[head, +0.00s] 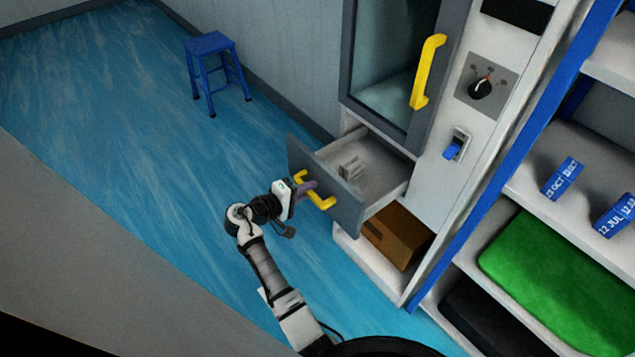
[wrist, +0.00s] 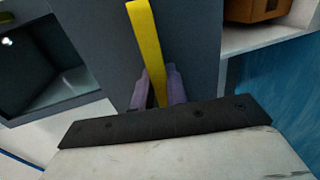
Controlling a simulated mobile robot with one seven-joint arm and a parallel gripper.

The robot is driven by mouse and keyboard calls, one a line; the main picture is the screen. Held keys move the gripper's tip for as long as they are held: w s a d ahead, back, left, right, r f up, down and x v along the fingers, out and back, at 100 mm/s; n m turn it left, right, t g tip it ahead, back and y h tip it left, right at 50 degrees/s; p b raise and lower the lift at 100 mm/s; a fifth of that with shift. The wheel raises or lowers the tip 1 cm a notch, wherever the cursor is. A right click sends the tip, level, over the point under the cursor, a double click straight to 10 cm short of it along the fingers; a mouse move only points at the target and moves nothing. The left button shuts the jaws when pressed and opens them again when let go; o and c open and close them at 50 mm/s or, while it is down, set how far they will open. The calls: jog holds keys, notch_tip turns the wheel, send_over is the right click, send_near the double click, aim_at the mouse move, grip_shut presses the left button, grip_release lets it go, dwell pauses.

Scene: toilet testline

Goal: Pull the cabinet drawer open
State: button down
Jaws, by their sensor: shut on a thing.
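The cabinet drawer (head: 325,185) has a dark grey front and stands pulled out from the white cabinet, its inside showing in the head view. The yellow handle (head: 318,192) is on the drawer front. My gripper (head: 306,190) is at the handle with its purple fingers shut on it. In the wrist view the yellow handle (wrist: 146,40) runs down between the two purple fingers (wrist: 158,90), against the grey drawer front (wrist: 100,45). Part of the handle is hidden by the fingers.
Above the drawer is a glazed door with a yellow handle (head: 428,72). A cardboard box (head: 397,235) sits in the open space below the drawer. Shelves with a green bundle (head: 560,268) and blue date blocks stand at right. A blue stool (head: 210,62) stands far back; the floor at left is clear.

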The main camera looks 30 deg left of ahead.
jog(key=shift+s+a, duration=0.1)
jog(key=shift+s, duration=0.2)
jog(key=c, duration=1.5)
grip_release()
jog(key=b+v, duration=0.3)
jog(key=v, duration=1)
jog(key=shift+s, duration=0.4)
jog(key=shift+a+r, duration=0.1)
jog(key=shift+a, duration=0.05)
